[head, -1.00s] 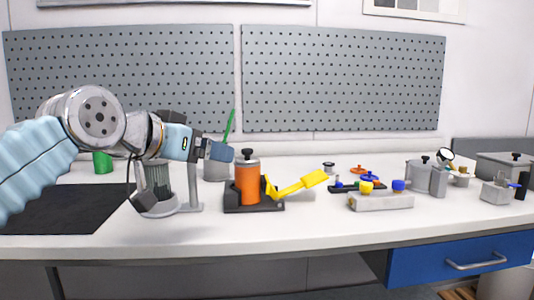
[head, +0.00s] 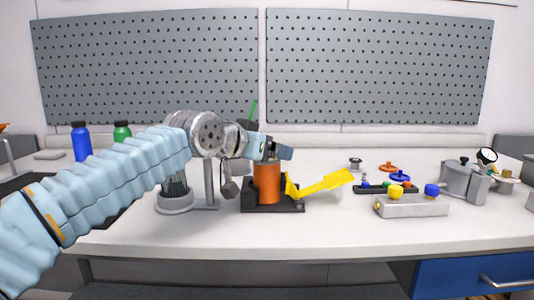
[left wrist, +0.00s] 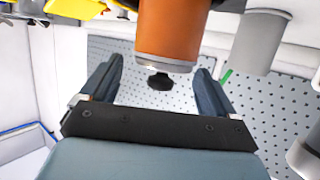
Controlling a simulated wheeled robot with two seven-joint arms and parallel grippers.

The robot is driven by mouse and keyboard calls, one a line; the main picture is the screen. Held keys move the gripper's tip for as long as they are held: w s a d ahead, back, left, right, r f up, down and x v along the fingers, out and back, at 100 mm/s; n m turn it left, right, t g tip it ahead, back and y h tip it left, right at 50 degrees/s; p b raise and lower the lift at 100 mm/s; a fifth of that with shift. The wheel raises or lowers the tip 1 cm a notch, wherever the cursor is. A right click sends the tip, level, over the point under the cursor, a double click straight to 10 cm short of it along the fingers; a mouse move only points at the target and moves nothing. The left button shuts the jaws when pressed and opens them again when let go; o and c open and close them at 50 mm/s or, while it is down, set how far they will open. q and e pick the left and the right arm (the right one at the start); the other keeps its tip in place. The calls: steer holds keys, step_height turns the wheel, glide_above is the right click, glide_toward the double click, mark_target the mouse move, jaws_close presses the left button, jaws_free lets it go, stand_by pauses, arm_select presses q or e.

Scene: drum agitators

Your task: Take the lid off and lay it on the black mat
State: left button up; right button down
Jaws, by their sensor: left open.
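The orange drum (head: 267,183) stands upright in a black base on the white table. Its silver lid, with a black knob, is hidden behind my gripper in the head view. In the left wrist view the drum (left wrist: 170,28) appears upside down, with the lid's rim (left wrist: 163,65) and the black knob (left wrist: 160,82) showing. My left gripper (head: 281,152) is at the drum's top, open, with a finger on either side of the knob and gaps to both. The black mat (head: 14,186) lies at the left, partly hidden by my arm. My right gripper is out of view.
A yellow paddle-shaped part (head: 325,184) sticks out right of the drum. A grey stand (head: 209,185) and glass vessel are close on its left. A grey block with yellow and blue knobs (head: 412,207) stands to the right. Blue (head: 80,142) and green bottles stand behind my arm.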

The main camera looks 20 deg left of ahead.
arm_select(q)
steer(key=x, duration=0.2)
steer(key=shift+w+f, duration=0.1)
steer(key=shift+w, duration=0.2)
steer(key=c, duration=1)
